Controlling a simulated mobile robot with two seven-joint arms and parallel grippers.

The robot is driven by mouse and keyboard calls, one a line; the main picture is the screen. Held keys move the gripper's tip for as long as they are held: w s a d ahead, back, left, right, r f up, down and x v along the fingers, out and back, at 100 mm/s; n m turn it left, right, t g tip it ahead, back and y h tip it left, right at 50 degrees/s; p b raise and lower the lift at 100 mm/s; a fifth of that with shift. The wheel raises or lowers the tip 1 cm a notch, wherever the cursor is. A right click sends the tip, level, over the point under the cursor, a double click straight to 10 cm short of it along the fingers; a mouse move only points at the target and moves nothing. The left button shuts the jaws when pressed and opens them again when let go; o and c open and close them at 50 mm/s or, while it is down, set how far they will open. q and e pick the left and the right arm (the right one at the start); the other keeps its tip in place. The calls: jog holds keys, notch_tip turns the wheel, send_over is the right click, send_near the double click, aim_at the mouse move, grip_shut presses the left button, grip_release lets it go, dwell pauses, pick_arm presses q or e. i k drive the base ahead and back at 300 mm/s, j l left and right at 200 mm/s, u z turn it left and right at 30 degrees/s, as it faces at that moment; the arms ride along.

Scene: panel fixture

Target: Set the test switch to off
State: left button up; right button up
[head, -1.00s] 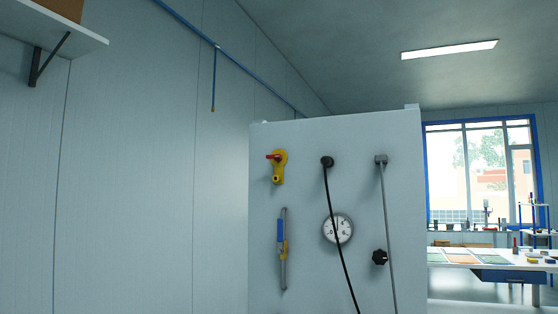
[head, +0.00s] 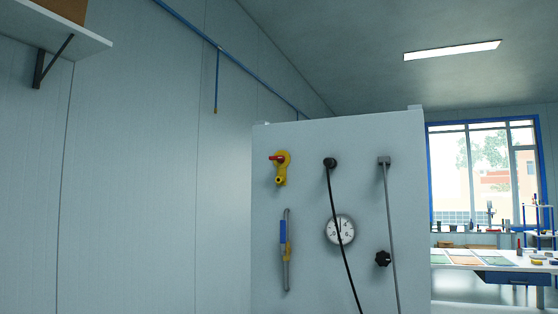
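A light grey panel (head: 353,203) stands ahead of me. At its upper left is a yellow switch-like fitting (head: 281,171) with a red handle (head: 276,158) that points left. I cannot tell for sure whether this is the test switch, and no label is readable. Below it is a blue and yellow handled part (head: 284,236) on a thin upright pipe. A round gauge (head: 339,230) and a black star knob (head: 382,259) sit further right. Neither of my grippers is in view.
A black cable (head: 345,262) and a grey rod (head: 390,222) hang down the panel's face. A shelf (head: 57,34) juts from the wall at upper left. A workbench (head: 490,262) stands behind on the right, under a window (head: 484,170).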

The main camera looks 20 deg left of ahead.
aim_at(281, 159)
jog(key=i+j+z, duration=0.2)
jog(key=j+z, duration=0.2)
jog(key=j, duration=0.6)
jog(key=j+z, duration=0.4)
jog(key=j, duration=0.55)
